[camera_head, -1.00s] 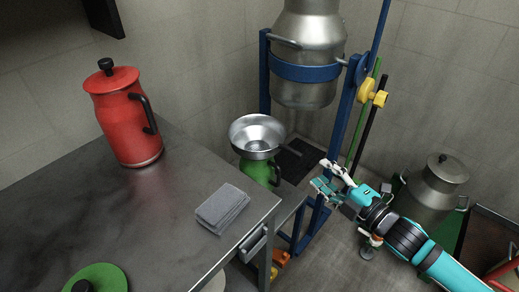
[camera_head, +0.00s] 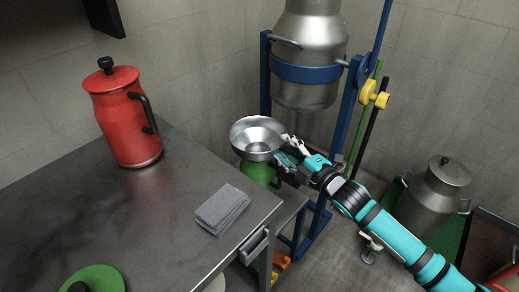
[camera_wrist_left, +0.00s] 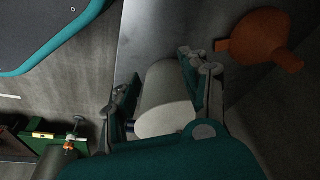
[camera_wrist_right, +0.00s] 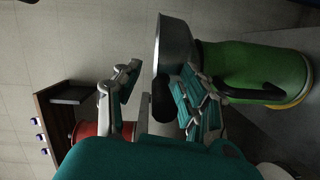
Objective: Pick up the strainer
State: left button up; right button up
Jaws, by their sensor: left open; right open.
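The strainer (camera_head: 257,133) is a shiny metal bowl resting on top of a green can (camera_head: 255,170) beside the table. My right gripper (camera_head: 287,152) is at the strainer's right side, near its rim. In the right wrist view the strainer (camera_wrist_right: 175,45) shows side-on, and its dark handle (camera_wrist_right: 163,102) lies between the two open fingers of my right gripper (camera_wrist_right: 160,85). I cannot tell whether the fingers touch the handle. My left gripper (camera_wrist_left: 162,78) is open, with a pale cylinder (camera_wrist_left: 168,100) showing between its fingers; contact is unclear.
The metal table (camera_head: 140,220) holds a red pot (camera_head: 125,115), a folded grey cloth (camera_head: 222,210) and a green lid (camera_head: 95,280). A blue stand (camera_head: 337,130) with a large metal can (camera_head: 308,40) rises behind the strainer. An orange funnel (camera_wrist_left: 262,40) is near my left gripper.

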grip_shut()
jog(key=shift+r, duration=0.1)
dwell(0.6)
